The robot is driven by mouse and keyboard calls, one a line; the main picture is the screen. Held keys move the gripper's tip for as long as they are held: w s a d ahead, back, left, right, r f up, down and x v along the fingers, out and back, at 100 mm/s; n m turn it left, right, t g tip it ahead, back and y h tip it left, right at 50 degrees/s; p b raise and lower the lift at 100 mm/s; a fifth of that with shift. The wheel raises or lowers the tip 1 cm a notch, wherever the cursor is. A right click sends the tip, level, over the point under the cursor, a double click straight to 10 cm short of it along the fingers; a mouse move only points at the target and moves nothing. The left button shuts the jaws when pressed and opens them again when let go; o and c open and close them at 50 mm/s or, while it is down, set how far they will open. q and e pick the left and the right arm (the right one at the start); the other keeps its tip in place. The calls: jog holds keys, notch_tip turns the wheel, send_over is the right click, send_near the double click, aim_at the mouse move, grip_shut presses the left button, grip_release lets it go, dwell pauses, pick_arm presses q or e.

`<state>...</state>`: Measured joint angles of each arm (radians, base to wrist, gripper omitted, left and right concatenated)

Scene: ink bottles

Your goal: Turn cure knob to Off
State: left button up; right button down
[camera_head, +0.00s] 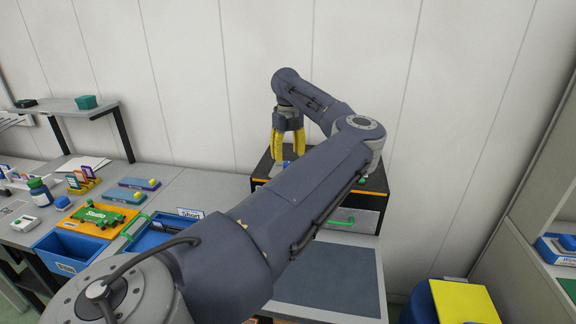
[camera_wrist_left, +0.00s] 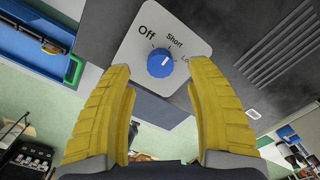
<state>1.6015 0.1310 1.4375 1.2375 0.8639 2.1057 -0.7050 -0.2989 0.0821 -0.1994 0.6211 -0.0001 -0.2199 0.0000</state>
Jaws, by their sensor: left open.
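The blue cure knob (camera_wrist_left: 160,63) sits on a white label plate (camera_wrist_left: 135,50) on the dark top of the cure unit (camera_head: 375,181). The plate reads "Off", "Short" and a partly hidden "Lo...". The knob's white mark sits on its right side, on the Short/Lo side and away from "Off". My left gripper (camera_head: 287,143) points down over the unit's top. In the left wrist view, its yellow fingers (camera_wrist_left: 162,80) are open, one on each side of the knob, with no visible contact. My forearm hides part of the unit in the head view. My right gripper is not in view.
The unit has a drawer with a green handle (camera_head: 342,220). Blue bins (camera_head: 72,249) and an orange tray with a green skateboard (camera_head: 98,215) lie on the left. A yellow-topped blue container (camera_head: 465,302) stands at lower right. A pale wall is behind.

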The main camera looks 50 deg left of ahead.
aim_at(288, 163)
pick_arm(q)
jog(key=shift+f, duration=2.25)
jog(key=shift+o, duration=0.2)
grip_shut()
